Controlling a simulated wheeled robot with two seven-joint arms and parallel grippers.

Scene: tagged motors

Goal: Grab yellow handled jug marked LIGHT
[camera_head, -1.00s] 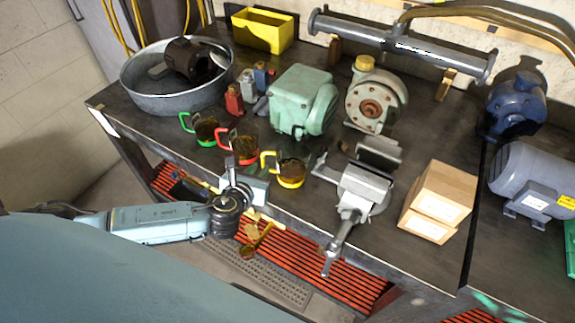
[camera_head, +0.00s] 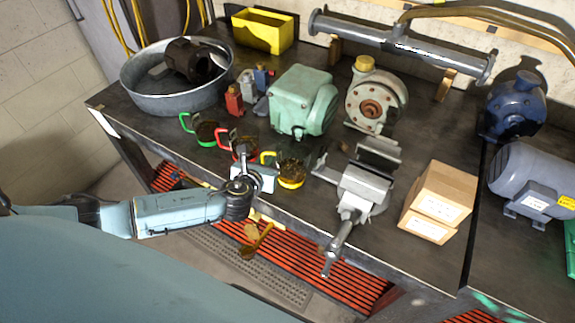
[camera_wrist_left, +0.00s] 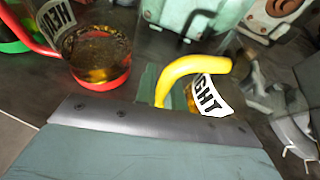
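The yellow-handled jug (camera_head: 291,176) stands upright near the table's front edge, with amber liquid inside. In the left wrist view its yellow handle (camera_wrist_left: 192,68) curves over the gripper, and its white label (camera_wrist_left: 208,95) shows the letters "GHT"; the rest is hidden. My left gripper (camera_head: 263,173) is at the jug's handle side. In the left wrist view the greenish fingers (camera_wrist_left: 163,90) stand apart, one on each side of the handle's lower end; contact cannot be made out. My right gripper is not in view.
A red-handled jug (camera_head: 240,145), labelled "HEAV" in part, stands close to the left gripper, with a green-handled jug (camera_head: 206,134) beyond. A vise (camera_head: 362,190) stands right of the yellow-handled jug. A green motor (camera_head: 302,100) is behind it.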

